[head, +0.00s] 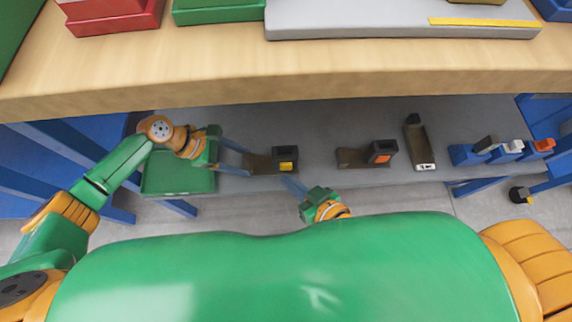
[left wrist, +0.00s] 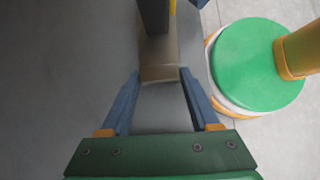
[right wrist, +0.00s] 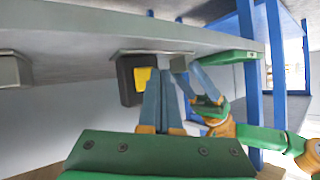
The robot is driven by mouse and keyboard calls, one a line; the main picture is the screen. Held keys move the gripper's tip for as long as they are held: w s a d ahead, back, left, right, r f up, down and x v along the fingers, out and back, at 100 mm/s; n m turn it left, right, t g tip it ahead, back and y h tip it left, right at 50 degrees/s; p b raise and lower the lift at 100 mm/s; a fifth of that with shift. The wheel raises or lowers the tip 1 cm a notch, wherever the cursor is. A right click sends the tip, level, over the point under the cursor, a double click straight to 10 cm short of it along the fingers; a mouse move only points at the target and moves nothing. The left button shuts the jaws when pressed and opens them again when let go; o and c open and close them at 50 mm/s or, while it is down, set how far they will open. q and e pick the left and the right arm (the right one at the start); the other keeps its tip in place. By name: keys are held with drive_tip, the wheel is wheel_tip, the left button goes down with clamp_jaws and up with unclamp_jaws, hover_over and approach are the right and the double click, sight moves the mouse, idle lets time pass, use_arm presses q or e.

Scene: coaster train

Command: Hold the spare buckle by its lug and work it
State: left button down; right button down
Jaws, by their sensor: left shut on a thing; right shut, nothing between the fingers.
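The spare buckle (head: 286,154) is a dark block with a yellow button (head: 287,167) and a brown flat lug (head: 260,164) on its left, on the grey bench. My left gripper (head: 248,163) is shut on the lug; the left wrist view shows the lug (left wrist: 160,73) between the blue fingertips. My right gripper (head: 286,180) has its fingers together, empty, just in front of the buckle. In the right wrist view its tips (right wrist: 165,68) overlap the dark buckle (right wrist: 129,80) beside the yellow button (right wrist: 143,78); I cannot tell whether they touch.
A buckle with an orange button (head: 383,151) and a dark, tilted holder (head: 418,145) are farther right on the bench. Beyond are blue blocks (head: 470,155) with dark, white and orange tops. A green tray (head: 178,182) is at left. A wooden shelf (head: 300,75) spans the picture's top.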

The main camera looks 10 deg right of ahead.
idle(0.6)
drive_tip(key=shift+w, duration=0.4)
drive_tip(key=shift+w, duration=0.5)
idle(0.5)
drive_tip(key=shift+s, duration=0.9)
drive_tip(key=s, duration=0.5)
drive_tip(key=shift+a, duration=0.1)
idle(0.3)
